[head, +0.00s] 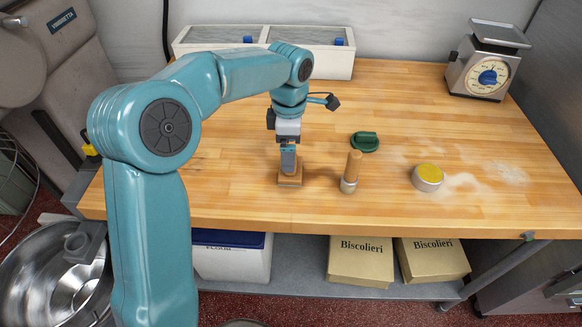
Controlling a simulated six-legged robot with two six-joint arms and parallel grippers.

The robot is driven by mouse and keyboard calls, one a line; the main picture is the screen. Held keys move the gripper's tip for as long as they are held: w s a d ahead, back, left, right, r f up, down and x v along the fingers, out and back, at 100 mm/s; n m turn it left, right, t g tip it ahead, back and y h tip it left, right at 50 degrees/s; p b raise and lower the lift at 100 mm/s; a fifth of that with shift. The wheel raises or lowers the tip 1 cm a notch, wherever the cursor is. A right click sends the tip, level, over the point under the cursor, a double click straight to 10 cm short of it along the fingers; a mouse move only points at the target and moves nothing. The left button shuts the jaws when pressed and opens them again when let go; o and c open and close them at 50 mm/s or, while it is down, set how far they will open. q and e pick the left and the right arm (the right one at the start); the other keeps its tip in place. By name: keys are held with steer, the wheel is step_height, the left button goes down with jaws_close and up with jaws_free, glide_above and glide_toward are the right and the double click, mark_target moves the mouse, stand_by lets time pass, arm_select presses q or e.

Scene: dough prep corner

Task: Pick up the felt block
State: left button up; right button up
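A small brown block (290,181), which looks like the felt block, sits on the wooden worktop near its front edge, left of centre. My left gripper (288,167) points straight down at it, with the fingertips at the top of the block. The fingers hide part of the block, and I cannot tell whether they are closed on it or only touching or just above it. My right gripper is not in view.
Right of the block stand a wooden-handled tool (353,170) and a round tin with a yellow top (428,177). A green object (364,141) lies behind them. White bins (345,65) and a scale (487,72) stand at the back. Flour dusts the worktop's right side (480,183).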

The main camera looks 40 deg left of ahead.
arm_select(q)
steer(key=f, duration=0.4)
steer(key=shift+w+f, duration=0.2)
steer(key=shift+f, duration=0.1)
steer(key=shift+s, duration=0.15)
steer(key=c, duration=1.1)
steer(key=shift+r, duration=0.1)
step_height(320, 180, up, 20)
steer(key=p, duration=0.2)
steer(key=shift+p, duration=0.35)
